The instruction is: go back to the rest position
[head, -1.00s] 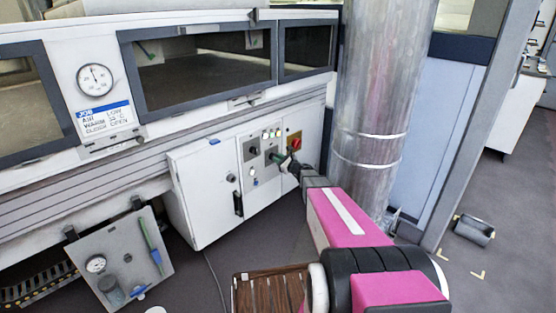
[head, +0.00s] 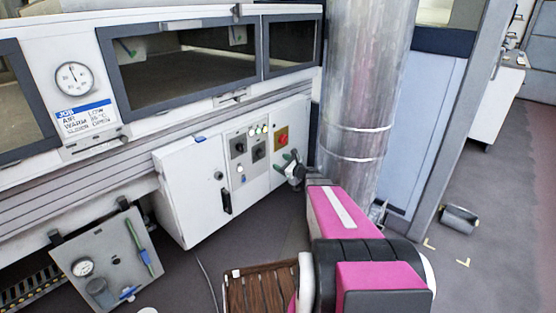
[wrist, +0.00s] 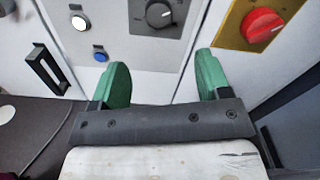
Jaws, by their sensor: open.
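My gripper (head: 287,158) is in front of the white control cabinet (head: 185,190) in the head view. In the wrist view its two green fingers (wrist: 161,82) are spread apart with nothing between them. Beyond the fingers, the cabinet face carries a black knob on a grey plate (wrist: 140,18) and a red knob (wrist: 262,24) on a yellow plate. A white button (wrist: 79,23) and a blue button (wrist: 100,55) are at the upper left. The fingers appear apart from the knobs.
The tunnel with dark windows (head: 180,62) runs above the cabinet. A hanging panel with a gauge (head: 100,255) is at the lower left. A metal cylinder (head: 459,219) lies on the floor at right.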

